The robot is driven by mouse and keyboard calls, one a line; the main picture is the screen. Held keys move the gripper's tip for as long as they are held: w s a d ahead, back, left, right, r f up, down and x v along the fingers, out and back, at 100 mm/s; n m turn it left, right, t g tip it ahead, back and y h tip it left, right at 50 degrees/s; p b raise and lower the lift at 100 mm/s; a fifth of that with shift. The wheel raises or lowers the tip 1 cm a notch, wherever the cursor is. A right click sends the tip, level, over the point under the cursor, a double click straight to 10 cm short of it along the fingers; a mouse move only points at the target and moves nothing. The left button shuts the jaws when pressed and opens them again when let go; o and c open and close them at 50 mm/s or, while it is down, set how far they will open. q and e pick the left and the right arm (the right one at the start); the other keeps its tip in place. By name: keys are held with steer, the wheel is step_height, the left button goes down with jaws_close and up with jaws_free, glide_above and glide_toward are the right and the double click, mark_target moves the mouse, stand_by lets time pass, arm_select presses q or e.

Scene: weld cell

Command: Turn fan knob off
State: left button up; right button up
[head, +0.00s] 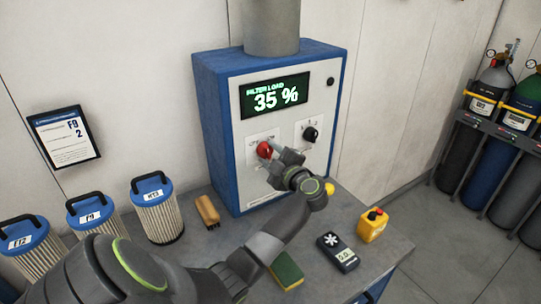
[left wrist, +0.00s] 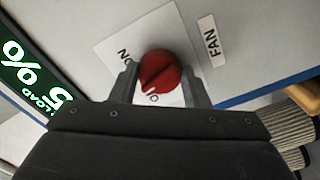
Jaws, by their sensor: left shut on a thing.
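The red round fan knob (head: 264,150) is on the white front panel of the blue filter unit. In the left wrist view the knob (left wrist: 160,70) sits between the two fingers of my left gripper (left wrist: 160,84), which is shut on it. A dark slot runs slantwise across the knob. An "ON" mark shows to its upper left, and another mark below it is partly hidden. The "FAN" label (left wrist: 211,40) is to its right. In the head view my left gripper (head: 271,153) reaches the knob from the lower right. My right gripper is not in view.
The blue filter unit (head: 219,130) shows "35 %" on its display (head: 275,95). A black knob (head: 311,134) is right of the red one.

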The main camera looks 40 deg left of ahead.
arm_select(q)
steer(key=n+b, duration=0.1)
steer(key=n, duration=0.2)
steer(key=shift+n, duration=0.3)
steer(key=shift+n+b, duration=0.45)
steer(key=shift+n, duration=0.95)
steer(key=o, duration=1)
steer(key=shift+b+v, duration=3.15)
steer(key=shift+v, duration=5.55)
steer(key=shift+r, duration=0.15)
